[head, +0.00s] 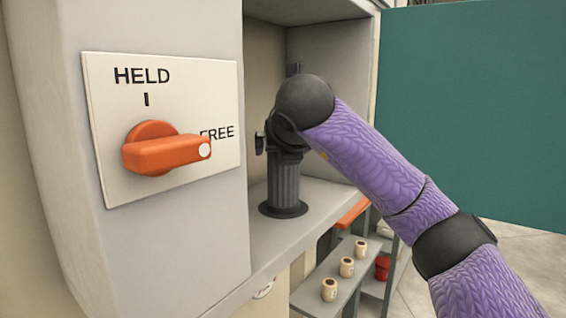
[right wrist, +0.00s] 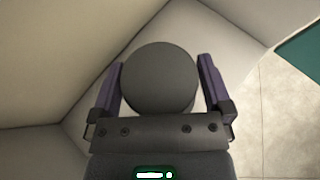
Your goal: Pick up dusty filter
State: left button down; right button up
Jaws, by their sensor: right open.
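The filter (head: 284,185) is a dark grey, ribbed upright cylinder on a round black base inside the grey cabinet. In the right wrist view its round dark top (right wrist: 159,76) lies between my two purple fingers. My right gripper (right wrist: 161,75) is open around the filter, with a narrow gap on each side. In the head view my right arm reaches in from the right, and its gripper (head: 276,140) is at the filter's upper end, partly hidden by my wrist. My left gripper is not in view.
An orange knob (head: 160,150) on a white plate (head: 110,185) has its white dot toward FREE. The cabinet wall (head: 200,270) stands left of the filter. Below is a grey shelf (head: 312,288) with small cream jars (head: 346,267). A teal panel (head: 480,100) stands right.

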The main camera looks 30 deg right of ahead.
jog(key=shift+s, duration=0.1)
grip_shut()
dwell(0.3)
